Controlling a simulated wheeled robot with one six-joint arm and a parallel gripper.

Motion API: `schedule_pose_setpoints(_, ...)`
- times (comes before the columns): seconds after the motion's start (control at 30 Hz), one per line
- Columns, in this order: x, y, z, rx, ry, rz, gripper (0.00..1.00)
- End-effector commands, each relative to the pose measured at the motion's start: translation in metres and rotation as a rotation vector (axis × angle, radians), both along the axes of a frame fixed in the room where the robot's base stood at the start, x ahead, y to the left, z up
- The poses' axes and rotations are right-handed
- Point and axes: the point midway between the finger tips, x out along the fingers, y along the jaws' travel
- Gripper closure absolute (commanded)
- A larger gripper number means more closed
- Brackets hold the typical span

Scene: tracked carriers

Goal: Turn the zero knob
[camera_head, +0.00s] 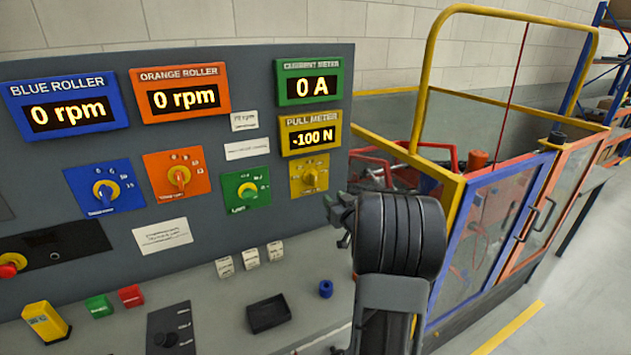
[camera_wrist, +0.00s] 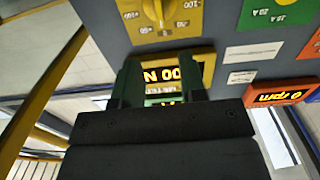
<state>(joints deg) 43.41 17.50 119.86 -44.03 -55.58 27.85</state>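The yellow knob (camera_head: 311,178) sits on a yellow plate (camera_head: 297,188) below the pull meter (camera_head: 312,134), which reads -100 N. Its lettering is too small to read in the head view. In the wrist view, upside down, the knob (camera_wrist: 158,12) is at the top, with scale marks including 100 and +100 beside it. My gripper (camera_head: 338,215) is just right of and below the plate in the head view. In the wrist view my gripper (camera_wrist: 160,75) is open, with the pull meter display showing between its fingers. It is empty and apart from the knob.
A green knob plate (camera_head: 246,190), an orange one (camera_head: 177,175) and a blue one (camera_head: 104,187) sit left on the grey panel. A black tray (camera_head: 269,314) and a blue ring (camera_head: 326,289) lie on the desk. A yellow-framed machine (camera_head: 455,190) stands at right.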

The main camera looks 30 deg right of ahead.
Motion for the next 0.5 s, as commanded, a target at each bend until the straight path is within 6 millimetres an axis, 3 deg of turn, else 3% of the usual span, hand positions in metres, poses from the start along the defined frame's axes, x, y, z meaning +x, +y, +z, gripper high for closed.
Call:
schedule_pose_setpoints(0.17, 0.019, -0.005, 0.001, 0.003, -0.016, 0.015, 0.62)
schedule_pose_setpoints(0.5, 0.084, -0.013, 0.001, 0.002, -0.014, 0.013, 0.62)
